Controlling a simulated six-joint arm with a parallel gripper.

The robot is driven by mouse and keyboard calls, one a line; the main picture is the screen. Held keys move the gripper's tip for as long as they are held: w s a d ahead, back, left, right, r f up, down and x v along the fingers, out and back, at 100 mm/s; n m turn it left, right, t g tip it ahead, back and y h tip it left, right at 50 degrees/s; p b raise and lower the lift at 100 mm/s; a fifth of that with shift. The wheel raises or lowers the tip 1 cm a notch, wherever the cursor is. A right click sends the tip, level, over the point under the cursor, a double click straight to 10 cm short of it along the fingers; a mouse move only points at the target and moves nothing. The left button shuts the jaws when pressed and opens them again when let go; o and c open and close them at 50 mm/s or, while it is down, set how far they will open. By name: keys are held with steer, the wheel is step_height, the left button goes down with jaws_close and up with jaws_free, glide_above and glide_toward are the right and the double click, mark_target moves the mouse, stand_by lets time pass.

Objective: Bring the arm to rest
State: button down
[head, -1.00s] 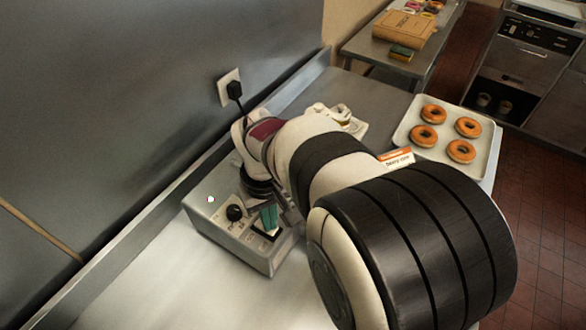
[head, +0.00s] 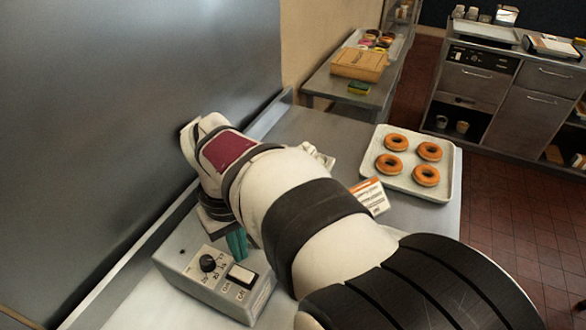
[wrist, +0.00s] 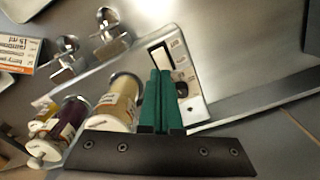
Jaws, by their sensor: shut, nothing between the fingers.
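My gripper (head: 237,244) is at the back of the grey control box (head: 220,287), just above or behind it. Its two teal fingers are together with nothing between them, as the wrist view (wrist: 159,76) also shows. The box has a black knob (head: 208,263) and a pale rocker switch (head: 241,275). The fingers look apart from the switch. In the wrist view the box (wrist: 195,108) is partly hidden behind the fingers. My arm stretches across the counter (head: 320,122) and hides its middle.
A tray (head: 447,190) of several donuts lies on the counter's right end. A printed card (head: 369,196) stands beside my arm. The wrist view shows glaze containers (wrist: 118,103) and metal taps (wrist: 112,40) close by. A wall (head: 130,110) bounds the left side.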

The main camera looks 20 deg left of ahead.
steer(key=w+d+r+m, duration=0.25)
steer(key=d+m, duration=0.25)
steer(key=d, duration=0.7)
steer(key=s+d+f+m+y, duration=0.1)
steer(key=s+d+f+m, duration=0.1)
steer(key=s+d+m, duration=1)
steer(key=d, duration=0.5)
steer(key=shift+s+m+y, duration=0.25)
steer(key=shift+m+y, duration=0.05)
steer(key=shift+y, duration=0.1)
steer(key=shift+f, duration=0.1)
